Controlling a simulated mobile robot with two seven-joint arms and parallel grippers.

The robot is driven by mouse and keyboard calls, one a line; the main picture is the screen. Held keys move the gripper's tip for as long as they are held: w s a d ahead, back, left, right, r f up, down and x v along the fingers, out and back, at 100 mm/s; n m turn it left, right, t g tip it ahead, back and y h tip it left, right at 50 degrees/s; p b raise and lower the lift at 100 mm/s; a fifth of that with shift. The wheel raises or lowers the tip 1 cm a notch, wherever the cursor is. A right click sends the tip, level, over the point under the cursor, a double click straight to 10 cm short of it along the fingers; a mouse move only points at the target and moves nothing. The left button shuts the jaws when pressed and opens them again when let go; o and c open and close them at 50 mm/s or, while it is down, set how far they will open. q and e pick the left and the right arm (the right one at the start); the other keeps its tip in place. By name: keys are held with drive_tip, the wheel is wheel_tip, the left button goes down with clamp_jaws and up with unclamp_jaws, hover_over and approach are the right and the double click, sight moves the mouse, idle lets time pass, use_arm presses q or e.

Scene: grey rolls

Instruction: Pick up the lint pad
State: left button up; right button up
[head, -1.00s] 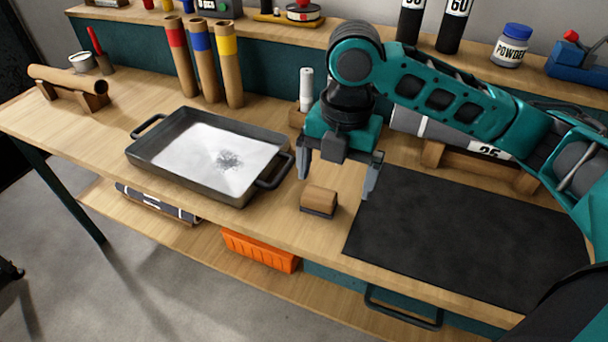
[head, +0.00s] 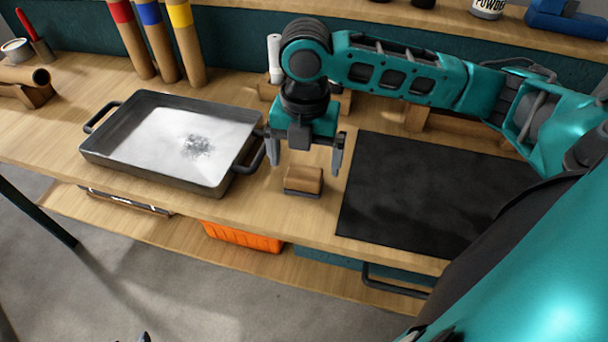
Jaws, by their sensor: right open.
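The lint pad (head: 303,180) looks like a small wooden block with a dark layer along its bottom. It rests on the wooden bench between the tray and the black mat. My right gripper (head: 304,168) is above it, pointing down, with its two fingers apart, one to the left and one to the right of the block. The gripper looks empty, and I see no contact with the block. I cannot make out my left gripper in this view.
A dark metal tray (head: 95,157) with a white, speckled inside stands just left; its right handle is near my gripper. A black mat (head: 420,195) lies to the right. Tubes with coloured bands (head: 150,45) stand behind. The bench's front edge is close to the block.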

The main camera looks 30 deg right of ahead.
sight(304, 173)
wheel_tip(304, 173, down, 4)
drive_tip(key=shift+a+b, duration=0.1)
drive_tip(key=shift+b, duration=0.5)
drive_tip(key=shift+f, duration=0.45)
drive_tip(key=shift+r, duration=0.1)
drive_tip(key=c, duration=1.1)
use_arm(q)
drive_tip(key=shift+w+d+f, duration=0.2)
drive_tip(key=shift+w+f, duration=0.05)
use_arm(e)
drive_tip(key=shift+o, duration=0.2)
drive_tip(key=shift+r, duration=0.65)
use_arm(q)
drive_tip(key=r+p, duration=0.1)
drive_tip(key=a+r+p, duration=0.1)
drive_tip(key=p, duration=0.1)
drive_tip(key=s+r+p, duration=0.1)
drive_tip(key=p, duration=0.1)
drive_tip(key=shift+a+y, duration=0.3)
use_arm(e)
wheel_tip(304, 173, up, 19)
drive_tip(key=shift+f, duration=0.15)
